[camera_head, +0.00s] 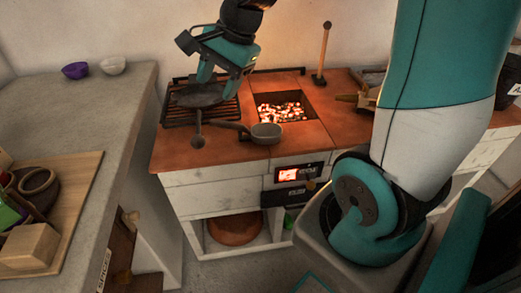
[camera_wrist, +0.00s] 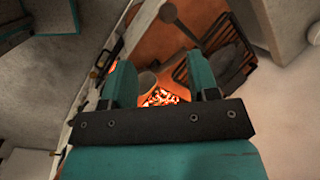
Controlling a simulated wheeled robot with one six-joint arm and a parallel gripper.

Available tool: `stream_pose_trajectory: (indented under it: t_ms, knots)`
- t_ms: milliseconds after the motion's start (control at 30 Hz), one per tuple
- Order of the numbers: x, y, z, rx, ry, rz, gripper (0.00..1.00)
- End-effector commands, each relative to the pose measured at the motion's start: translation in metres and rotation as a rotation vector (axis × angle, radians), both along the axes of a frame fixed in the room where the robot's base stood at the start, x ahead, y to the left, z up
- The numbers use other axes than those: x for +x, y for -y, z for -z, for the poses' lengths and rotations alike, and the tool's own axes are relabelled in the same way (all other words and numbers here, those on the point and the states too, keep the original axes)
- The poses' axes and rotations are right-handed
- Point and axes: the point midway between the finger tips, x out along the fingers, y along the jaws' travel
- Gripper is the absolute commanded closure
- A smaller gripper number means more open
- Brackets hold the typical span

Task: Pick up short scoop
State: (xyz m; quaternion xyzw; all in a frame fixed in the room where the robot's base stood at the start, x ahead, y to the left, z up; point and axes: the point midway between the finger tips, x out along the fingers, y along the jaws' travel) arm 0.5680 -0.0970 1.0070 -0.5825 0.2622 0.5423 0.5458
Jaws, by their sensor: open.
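A small grey scoop with a round bowl (camera_head: 266,134) sits near the front edge of the orange hearth top, its short handle pointing left. I take it to be the short scoop. In the wrist view a grey bowl shape, probably the same scoop (camera_wrist: 147,81), shows between my fingers, partly hidden by them. My gripper (camera_head: 223,88) is open and empty, to the left of the scoop and further back, above the hearth. In the wrist view my gripper (camera_wrist: 161,74) has its two teal fingers spread apart.
A dark pan (camera_head: 200,95) with a ball-ended handle lies on a grill rack (camera_head: 180,118), below my gripper. Glowing coals (camera_head: 282,107) fill a pit behind the scoop. A mallet-like tool (camera_head: 323,52) stands upright at the back. Bowls stand on the left counter (camera_head: 110,105).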

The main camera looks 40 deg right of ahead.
Motion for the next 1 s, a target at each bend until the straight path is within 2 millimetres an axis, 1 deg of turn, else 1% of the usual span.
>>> stream_pose_trajectory:
  t_ms: [33,100,200,300,333,400,467,700,833,900,1000]
  knots:
    - [0.013,0.03,0.03,0.039,-0.033,0.206,0.46]
    - [0.026,0.063,0.046,0.094,-0.068,0.458,0.46]
    - [0.035,0.1,0.063,0.162,-0.101,0.727,0.46]
    - [0.039,0.122,0.072,0.207,-0.12,0.89,0.46]
    - [0.04,0.126,0.074,0.215,-0.123,0.919,0.46]
    - [0.043,0.13,0.08,0.228,-0.128,0.961,0.46]
    - [0.046,0.13,0.088,0.231,-0.132,0.972,0.46]
    - [0.066,0.12,0.137,0.229,-0.133,0.968,0.46]
    - [0.077,0.115,0.162,0.23,-0.133,0.967,0.46]
    - [0.081,0.113,0.172,0.229,-0.132,0.968,0.46]
    - [0.086,0.112,0.181,0.229,-0.13,0.968,0.46]
